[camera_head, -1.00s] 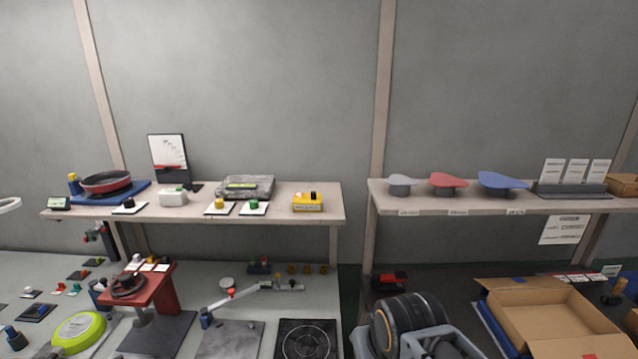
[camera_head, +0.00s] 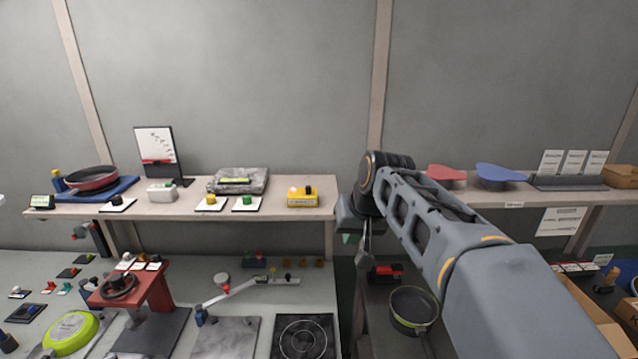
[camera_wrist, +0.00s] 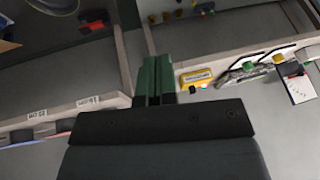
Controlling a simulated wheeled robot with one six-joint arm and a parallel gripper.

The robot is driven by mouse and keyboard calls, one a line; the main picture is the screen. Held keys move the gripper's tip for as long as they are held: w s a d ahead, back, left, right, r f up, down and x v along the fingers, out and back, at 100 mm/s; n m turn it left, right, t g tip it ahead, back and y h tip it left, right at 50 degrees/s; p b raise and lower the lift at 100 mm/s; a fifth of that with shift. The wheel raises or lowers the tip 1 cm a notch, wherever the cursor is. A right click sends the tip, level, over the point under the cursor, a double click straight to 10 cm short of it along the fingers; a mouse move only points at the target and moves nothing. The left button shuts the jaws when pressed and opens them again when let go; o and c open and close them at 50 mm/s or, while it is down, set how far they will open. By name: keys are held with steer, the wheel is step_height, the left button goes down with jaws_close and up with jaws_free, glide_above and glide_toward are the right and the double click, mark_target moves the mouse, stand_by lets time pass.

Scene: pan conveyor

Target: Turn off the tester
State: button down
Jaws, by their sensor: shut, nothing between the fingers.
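A yellow box (camera_head: 302,199) with a black knob and a pale button on top stands near the right end of the left shelf; it looks like the tester, though its label is too small to read. It also shows in the wrist view (camera_wrist: 196,78), just right of the fingertips. My gripper (camera_head: 349,238) hangs in the gap between the two shelves, right of the yellow box and apart from it. In the wrist view its dark green fingers (camera_wrist: 157,80) are together, with nothing between them. I cannot tell the knob's setting.
Left shelf (camera_head: 270,212): green button (camera_head: 247,200), yellow button (camera_head: 211,200), white box (camera_head: 162,193), grey slab (camera_head: 238,181), red pan (camera_head: 91,179). Below stand a dark pan (camera_head: 412,310) and a lower bench with fixtures.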

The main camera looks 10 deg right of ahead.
mark_target(308, 190)
steer(key=w+d+r+y, duration=0.1)
steer(key=w+d+r, duration=0.1)
steer(key=w, duration=0.5)
steer(key=w+d+r+y+p, duration=0.1)
steer(key=w+d+r, duration=0.1)
steer(key=w, duration=0.4)
steer(key=w+d+r+y+p, duration=0.1)
steer(key=w+d+r, duration=0.1)
steer(key=w, duration=0.5)
steer(key=shift+w+d+r+t, duration=0.3)
steer(key=shift+w+d+r, duration=0.05)
steer(key=shift+d, duration=0.05)
steer(key=x, duration=0.9)
steer(key=shift+w+a+f, duration=0.15)
steer(key=shift+a+f, duration=0.05)
steer(key=shift+a, duration=0.05)
steer(key=a, duration=0.3)
steer(key=shift+w+p, duration=0.3)
steer(key=shift+p, duration=0.05)
steer(key=shift+w+a+f, duration=0.15)
steer(key=shift+a, duration=0.35)
